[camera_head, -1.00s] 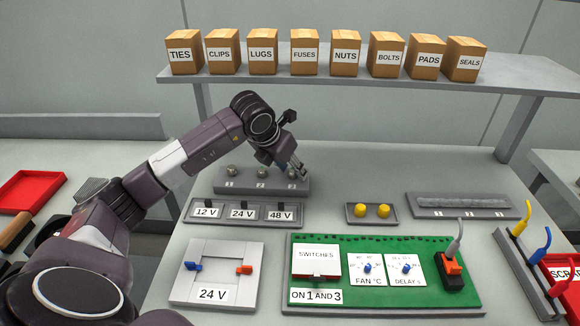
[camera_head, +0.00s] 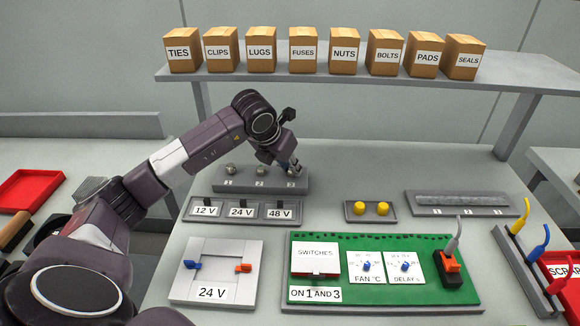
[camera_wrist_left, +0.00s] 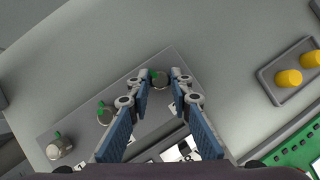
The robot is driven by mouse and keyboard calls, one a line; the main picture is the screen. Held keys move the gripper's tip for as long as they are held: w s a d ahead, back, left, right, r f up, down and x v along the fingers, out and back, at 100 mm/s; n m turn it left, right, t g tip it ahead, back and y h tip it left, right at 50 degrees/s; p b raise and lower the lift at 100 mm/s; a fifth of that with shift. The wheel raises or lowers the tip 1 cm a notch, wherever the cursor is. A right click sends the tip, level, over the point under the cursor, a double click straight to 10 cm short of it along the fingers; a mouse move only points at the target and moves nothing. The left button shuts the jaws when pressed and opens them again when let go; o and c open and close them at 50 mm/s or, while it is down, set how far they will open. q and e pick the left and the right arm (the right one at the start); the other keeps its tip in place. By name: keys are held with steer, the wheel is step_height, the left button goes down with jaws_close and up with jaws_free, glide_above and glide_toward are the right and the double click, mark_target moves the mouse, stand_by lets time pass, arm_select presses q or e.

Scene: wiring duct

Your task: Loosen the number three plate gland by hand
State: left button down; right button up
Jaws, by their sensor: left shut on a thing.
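The grey gland plate (camera_head: 240,186) lies on the table with three metal glands in a row above the labels 1, 2 and 3. My left gripper (camera_head: 293,171) comes down over the number three gland and is shut on it; the fingers mostly hide it in the head view. The number two gland (camera_wrist_left: 105,114) and number one gland (camera_wrist_left: 60,149) stand free. My right gripper is not in view.
A strip of 12 V, 24 V and 48 V switches (camera_head: 241,222) lies just in front of the plate. A tray with two yellow caps (camera_head: 349,219) and a green board (camera_head: 395,296) are nearby. The shelf of labelled boxes (camera_head: 345,77) is behind.

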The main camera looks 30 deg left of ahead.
arm_select(q)
steer(key=n+y, duration=0.2)
steer(key=n, duration=0.3)
steer(key=shift+w+d+r+g+y, duration=0.15)
steer(key=shift+d+g+y, duration=0.1)
steer(key=shift+g+y, duration=0.15)
steer(key=n+y, duration=0.1)
steer(key=n, duration=0.2)
steer(key=shift+d+g+p, duration=0.1)
steer(key=shift+g+p, duration=0.2)
steer(key=shift+n+g+y, duration=0.5)
steer(key=shift+n, duration=0.6)
steer(key=c, duration=1.8)
jaws_free()
